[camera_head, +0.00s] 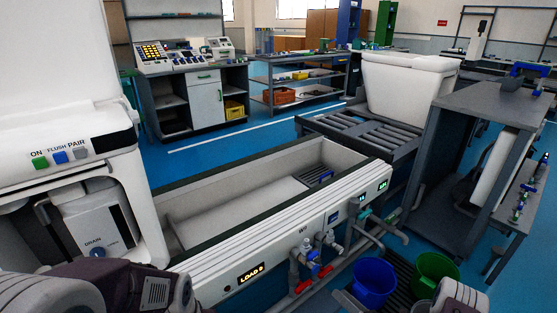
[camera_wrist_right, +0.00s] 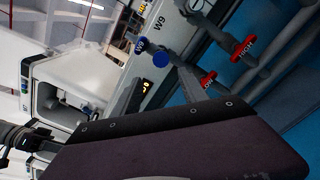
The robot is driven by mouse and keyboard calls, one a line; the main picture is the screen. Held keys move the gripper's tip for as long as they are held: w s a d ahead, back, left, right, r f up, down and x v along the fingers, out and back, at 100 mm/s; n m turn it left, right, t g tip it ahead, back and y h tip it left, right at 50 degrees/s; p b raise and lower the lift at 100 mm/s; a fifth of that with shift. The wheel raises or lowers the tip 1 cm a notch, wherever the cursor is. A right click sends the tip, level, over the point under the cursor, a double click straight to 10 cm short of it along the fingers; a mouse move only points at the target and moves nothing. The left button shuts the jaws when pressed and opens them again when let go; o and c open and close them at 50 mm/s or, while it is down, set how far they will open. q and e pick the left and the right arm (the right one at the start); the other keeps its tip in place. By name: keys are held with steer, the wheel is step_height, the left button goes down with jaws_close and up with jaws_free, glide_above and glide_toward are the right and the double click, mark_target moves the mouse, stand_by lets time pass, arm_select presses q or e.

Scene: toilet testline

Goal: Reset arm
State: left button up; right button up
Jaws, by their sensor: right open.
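My right arm shows at the bottom right edge of the head view as a pale rounded end of the right gripper side (camera_head: 460,298); its fingertips are cut off or hidden. In the right wrist view, a broad dark plate with several small screws, part of my right gripper (camera_wrist_right: 180,140), fills the lower part. The right gripper is open and nothing is seen held in it. Dark and pale links of my left arm lie across the bottom left of the head view, in front of the white machine. The left gripper's fingers do not show.
A long white trough (camera_head: 240,200) with a LOAD display crosses the middle. Pipes with red-handled valves (camera_head: 312,270) stick out of its front and also show in the wrist view (camera_wrist_right: 244,48). A blue bucket (camera_head: 373,282) and green bucket (camera_head: 436,268) stand right. A grey shelf unit (camera_head: 480,105) stands beyond.

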steer(key=w+a+r+n+g+y, duration=0.2)
steer(key=a+r+n+g+y, duration=0.35)
steer(key=a+r+n, duration=0.7)
steer(key=s+a+r+n+g+h, duration=0.1)
steer(key=s+a+r+n+g, duration=0.3)
steer(key=s, duration=0.3)
steer(key=s+a+r+n+g+h, duration=0.2)
steer(key=s+a+r+n+g, duration=0.1)
steer(key=s+g, duration=0.3)
steer(key=s+d+f+n+g+h, duration=0.2)
steer(key=s+d+f+n+h, duration=0.1)
steer(key=s+n+h, duration=0.5)
steer(key=d+f+n+t+h, duration=0.45)
steer(key=d+n, duration=0.45)
steer(key=d, duration=0.4)
arm_select(q)
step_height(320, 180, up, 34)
steer(key=p, duration=3.4)
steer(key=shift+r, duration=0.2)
arm_select(e)
step_height(320, 180, up, 34)
steer(key=w, duration=0.1)
steer(key=shift+w+d+n+h, duration=0.3)
steer(key=shift+d+n+h, duration=0.05)
steer(key=shift+n+h, duration=0.1)
